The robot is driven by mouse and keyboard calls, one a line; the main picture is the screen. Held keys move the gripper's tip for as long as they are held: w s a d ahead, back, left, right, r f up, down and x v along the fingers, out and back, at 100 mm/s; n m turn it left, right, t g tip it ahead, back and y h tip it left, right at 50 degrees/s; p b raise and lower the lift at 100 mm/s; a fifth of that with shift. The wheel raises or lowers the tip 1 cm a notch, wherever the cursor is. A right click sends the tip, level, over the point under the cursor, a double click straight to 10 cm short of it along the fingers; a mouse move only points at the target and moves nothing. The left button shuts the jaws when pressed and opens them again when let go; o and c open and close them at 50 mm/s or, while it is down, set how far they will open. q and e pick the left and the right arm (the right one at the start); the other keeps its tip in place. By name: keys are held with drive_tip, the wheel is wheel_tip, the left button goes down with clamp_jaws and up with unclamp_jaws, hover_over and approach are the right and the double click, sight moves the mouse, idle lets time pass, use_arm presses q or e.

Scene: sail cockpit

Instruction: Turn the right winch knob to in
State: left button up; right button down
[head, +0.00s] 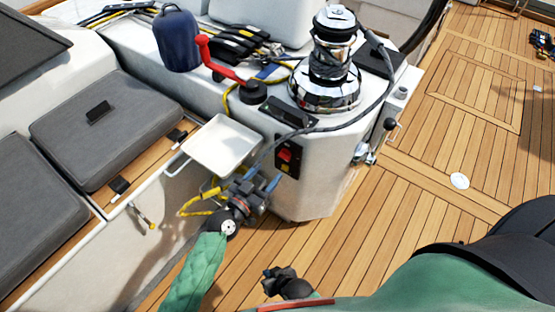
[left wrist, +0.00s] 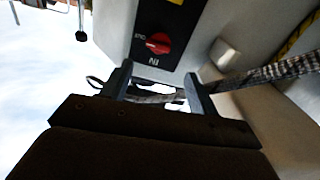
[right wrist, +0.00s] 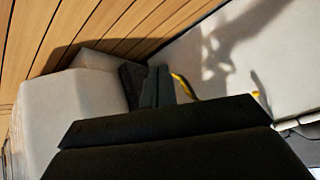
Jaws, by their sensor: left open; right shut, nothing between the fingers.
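The red winch knob (head: 285,156) sits on a black panel on the side of the white winch pedestal. In the left wrist view the knob (left wrist: 157,43) is beyond my fingertips, with white lettering at its left and below it; the lower word looks like an upside-down IN. I cannot tell the exact setting. My left gripper (head: 266,184) is open and empty, just below and left of the panel, its fingers (left wrist: 158,82) apart and clear of the knob. My right gripper (right wrist: 160,85) is shut and empty; in the head view it is low, near the bottom edge.
The chrome winch (head: 326,75) stands on the pedestal, with a rope hanging across its front. A white tray (head: 222,147) juts out left of the panel. A yellow rope (head: 195,206) hangs near my left gripper. Wooden floor (head: 420,195) lies open to the right.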

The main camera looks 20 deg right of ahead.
sight(283, 158)
use_arm(q)
drive_tip(key=shift+m, duration=0.6)
drive_tip(key=p+x, duration=0.1)
drive_tip(key=x, duration=0.6)
drive_tip(key=shift+s+d+f, duration=0.1)
drive_tip(key=shift+s+f, duration=0.05)
drive_tip(key=shift+s, duration=0.05)
drive_tip(key=shift+w+d, duration=0.25)
drive_tip(key=shift+d, duration=0.1)
use_arm(e)
drive_tip(key=shift+a+r+g, duration=0.1)
drive_tip(key=shift+r+g, duration=0.4)
drive_tip(key=shift+r, duration=1.45)
use_arm(q)
drive_tip(key=c, duration=1)
drive_tip(key=shift+o, duration=0.2)
